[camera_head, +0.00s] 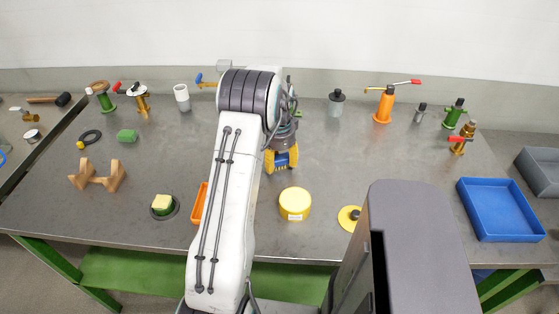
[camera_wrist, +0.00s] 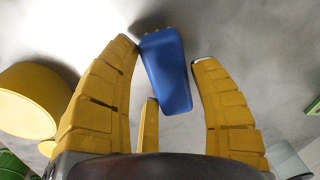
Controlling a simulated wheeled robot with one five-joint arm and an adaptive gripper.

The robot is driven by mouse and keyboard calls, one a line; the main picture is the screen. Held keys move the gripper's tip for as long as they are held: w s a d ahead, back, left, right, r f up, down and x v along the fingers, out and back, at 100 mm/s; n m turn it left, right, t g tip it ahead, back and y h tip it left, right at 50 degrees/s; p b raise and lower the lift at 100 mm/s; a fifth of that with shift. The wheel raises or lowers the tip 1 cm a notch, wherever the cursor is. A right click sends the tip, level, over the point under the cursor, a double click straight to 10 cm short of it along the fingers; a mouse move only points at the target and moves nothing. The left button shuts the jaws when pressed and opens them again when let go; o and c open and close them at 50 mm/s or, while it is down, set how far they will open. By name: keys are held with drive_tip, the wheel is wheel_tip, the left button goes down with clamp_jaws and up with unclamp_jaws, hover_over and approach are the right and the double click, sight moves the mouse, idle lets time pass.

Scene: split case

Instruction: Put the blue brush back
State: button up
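The blue brush (camera_wrist: 168,75) is between the yellow fingers of my gripper (camera_wrist: 165,60) in the wrist view. It looks like a slightly tilted blue block with small bumps at its far end. The left finger's tip is close to or touching its left edge; a narrow gap shows between its right edge and the right finger. A third finger overlaps its near end. In the head view my gripper (camera_head: 282,160) points down over the middle of the table, beyond the yellow tin (camera_head: 295,204), and mostly hides the brush.
A blue tray (camera_head: 500,210) is at the right, an orange tray (camera_head: 199,203) partly behind my arm. A wooden stand (camera_head: 97,175) and a sponge on a dark round base (camera_head: 164,206) are at left. Bottles and valves line the back. Clear table lies right of my gripper.

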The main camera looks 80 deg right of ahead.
sight(279, 161)
drive_tip(key=shift+o, duration=1.1)
drive_tip(key=shift+r, duration=0.1)
wheel_tip(279, 161, up, 12)
drive_tip(key=shift+a, duration=0.3)
drive_tip(key=shift+w+r, duration=0.1)
